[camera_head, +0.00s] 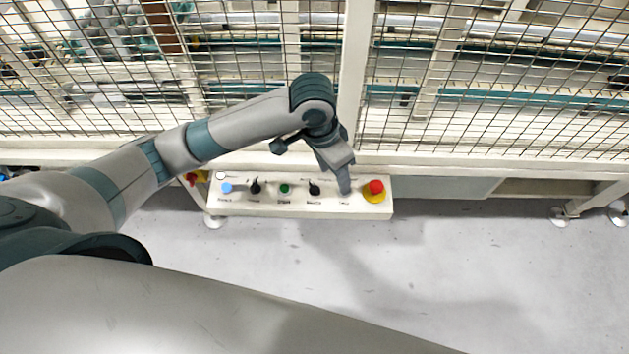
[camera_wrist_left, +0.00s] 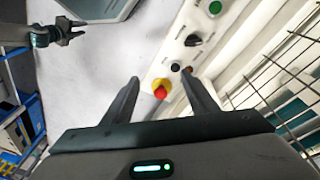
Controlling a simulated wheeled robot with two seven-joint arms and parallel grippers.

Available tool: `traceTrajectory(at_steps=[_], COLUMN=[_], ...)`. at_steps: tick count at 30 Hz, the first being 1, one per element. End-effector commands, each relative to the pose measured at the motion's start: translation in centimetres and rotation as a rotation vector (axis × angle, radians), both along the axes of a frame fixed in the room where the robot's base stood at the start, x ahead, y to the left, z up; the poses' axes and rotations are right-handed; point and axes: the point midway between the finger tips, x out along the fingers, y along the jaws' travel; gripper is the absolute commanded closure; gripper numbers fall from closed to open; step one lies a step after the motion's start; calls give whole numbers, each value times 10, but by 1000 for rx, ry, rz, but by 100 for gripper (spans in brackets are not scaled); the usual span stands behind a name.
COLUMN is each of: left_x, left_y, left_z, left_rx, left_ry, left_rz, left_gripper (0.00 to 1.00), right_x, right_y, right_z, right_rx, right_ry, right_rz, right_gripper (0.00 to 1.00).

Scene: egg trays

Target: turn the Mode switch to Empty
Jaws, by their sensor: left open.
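A white control panel (camera_head: 300,208) carries two black rotary switches, one left (camera_head: 255,187) and one right (camera_head: 314,189), either side of a green button (camera_head: 284,188). The labels are too small to read, so I cannot tell which switch is Mode or where it points. My left gripper (camera_head: 344,187) is over the panel, right of the right switch, hiding what lies beneath. In the left wrist view its fingers (camera_wrist_left: 160,77) are apart and empty, with a black switch (camera_wrist_left: 193,40) beyond them. My right gripper (camera_wrist_left: 70,29) is small at upper left; its jaws are unclear.
A red stop button (camera_head: 376,187) on a yellow base is close right of my left gripper. A blue button (camera_head: 227,188) is at the panel's left end. A wire mesh fence (camera_head: 480,90) stands behind the panel. Grey floor (camera_head: 480,270) in front is clear.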

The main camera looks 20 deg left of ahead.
Motion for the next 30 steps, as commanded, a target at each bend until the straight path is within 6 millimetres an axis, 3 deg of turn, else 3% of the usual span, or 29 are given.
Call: traceTrajectory(at_steps=[6, 12, 30], left_x=[27, 36, 37], left_y=[37, 55, 57], left_z=[25, 36, 31], left_rx=[126, 181, 185], left_ry=[39, 62, 67], left_rz=[36, 65, 70], left_gripper=[47, 47, 47], right_x=[-54, -78, -80], right_y=[-11, -16, -16], right_z=[-33, -42, -42], right_rx=[-6, -8, -8], right_ry=[33, 41, 42], right_rz=[7, 9, 10], right_gripper=[69, 69, 69])
